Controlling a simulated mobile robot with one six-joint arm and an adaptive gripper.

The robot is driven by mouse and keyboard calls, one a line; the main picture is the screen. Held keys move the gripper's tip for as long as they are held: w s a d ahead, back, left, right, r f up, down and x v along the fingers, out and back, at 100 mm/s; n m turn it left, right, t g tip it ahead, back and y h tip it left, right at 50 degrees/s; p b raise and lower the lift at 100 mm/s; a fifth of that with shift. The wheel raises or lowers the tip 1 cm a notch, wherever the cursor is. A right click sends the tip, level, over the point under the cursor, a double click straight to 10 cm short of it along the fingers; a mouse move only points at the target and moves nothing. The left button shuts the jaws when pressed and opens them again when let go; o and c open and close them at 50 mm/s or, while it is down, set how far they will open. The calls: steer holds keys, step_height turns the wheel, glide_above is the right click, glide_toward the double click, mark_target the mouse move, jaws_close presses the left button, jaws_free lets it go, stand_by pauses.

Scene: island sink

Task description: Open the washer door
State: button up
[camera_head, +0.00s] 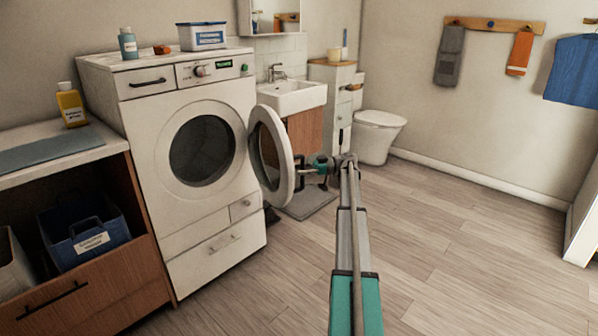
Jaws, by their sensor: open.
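The white washer (223,214) stands at the left with its round drum opening (202,150) uncovered and dark inside. Its round door (284,150) is swung out to the right, roughly square to the washer's front. My arm reaches in from the bottom of the view. My gripper (305,168) is at the right side of the door, close against its rim or outer face. The jaws are open, but the fingertips are small and partly hidden, and I cannot tell whether they touch the door.
A bottle (128,43), a white box (202,36) and a small orange item (162,49) sit on the washer. A sink (292,96) and toilet (377,136) stand behind the door. A wooden cabinet (110,275) is at left. The floor (470,250) at right is clear.

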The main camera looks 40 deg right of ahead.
steer(key=shift+d, duration=0.2)
steer(key=v, duration=0.7)
steer(key=shift+s, duration=0.25)
steer(key=s+d+m+t+h, duration=0.1)
steer(key=s, duration=0.1)
steer(key=s+d+r+m+t+h+p, duration=0.1)
steer(key=s+t, duration=0.1)
steer(key=s+d+m+t+h, duration=0.1)
steer(key=s+d+m+t, duration=0.1)
steer(key=shift+s+r+h, duration=0.1)
steer(key=shift+r+h, duration=0.05)
steer(key=shift+h, duration=0.15)
steer(key=shift+a, duration=0.15)
steer(key=x, duration=1.3)
steer(key=shift+w+a, duration=0.15)
steer(key=shift+w, duration=0.15)
